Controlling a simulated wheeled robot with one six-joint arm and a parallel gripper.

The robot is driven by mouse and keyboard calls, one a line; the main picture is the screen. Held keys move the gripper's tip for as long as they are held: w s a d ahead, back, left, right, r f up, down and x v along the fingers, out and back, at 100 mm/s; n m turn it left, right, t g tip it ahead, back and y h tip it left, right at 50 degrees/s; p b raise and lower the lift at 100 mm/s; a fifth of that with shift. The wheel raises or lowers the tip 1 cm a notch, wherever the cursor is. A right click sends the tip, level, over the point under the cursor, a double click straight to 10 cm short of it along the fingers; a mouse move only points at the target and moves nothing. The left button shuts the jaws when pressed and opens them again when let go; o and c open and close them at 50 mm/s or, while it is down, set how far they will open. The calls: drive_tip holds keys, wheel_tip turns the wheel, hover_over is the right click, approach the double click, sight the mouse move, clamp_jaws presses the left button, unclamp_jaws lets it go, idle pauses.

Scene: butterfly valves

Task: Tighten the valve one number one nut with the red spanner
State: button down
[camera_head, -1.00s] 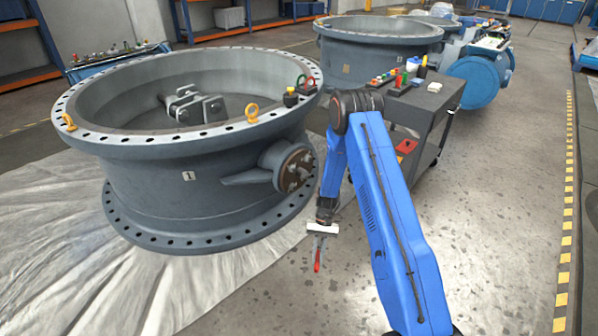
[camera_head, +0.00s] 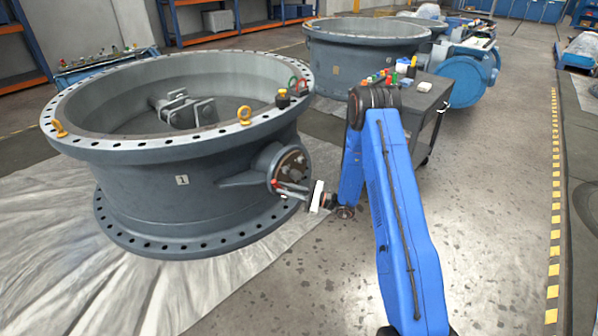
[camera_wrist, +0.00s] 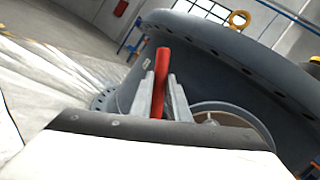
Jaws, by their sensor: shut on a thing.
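Valve one (camera_head: 205,180) is the large grey ring-shaped body at the left, marked with a "1" plate (camera_head: 182,180). Its round side flange (camera_head: 290,166) carries several nuts; I cannot tell which is number one. My gripper (camera_head: 297,190) is shut on the red spanner (camera_head: 281,184) and points left, just in front of the lower part of that flange. In the wrist view the red spanner (camera_wrist: 160,85) stands between my fingers (camera_wrist: 159,100), with the flange (camera_wrist: 225,116) to its right. The spanner's far end and any contact with a nut cannot be made out.
A dark cart (camera_head: 425,105) with coloured items stands behind my arm. A second grey valve (camera_head: 365,58) and a blue machine (camera_head: 468,78) are farther back. Plastic sheeting (camera_head: 75,275) lies under valve one. The floor at the right is clear up to the yellow-black line (camera_head: 555,200).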

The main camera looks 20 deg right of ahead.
drive_tip(key=w+d+r+m+t+h, duration=0.2)
drive_tip(key=w+d+r+m+t, duration=0.1)
drive_tip(key=w+d+r+t, duration=0.25)
drive_tip(key=shift+w+a+f+t, duration=0.1)
drive_tip(key=shift+w+a+t, duration=0.2)
drive_tip(key=shift+w, duration=0.25)
drive_tip(key=shift+w+a+f+t, duration=0.15)
drive_tip(key=shift+w+a, duration=0.2)
drive_tip(key=shift+w, duration=0.2)
drive_tip(key=shift+w+a+r, duration=0.1)
drive_tip(key=shift+w+a, duration=0.1)
idle(0.3)
drive_tip(key=shift+w+a, duration=0.25)
drive_tip(key=shift+w+a, duration=0.4)
drive_tip(key=shift+w, duration=0.25)
idle(0.5)
drive_tip(key=shift+d+m, duration=0.1)
drive_tip(key=shift+m, duration=0.3)
idle(0.3)
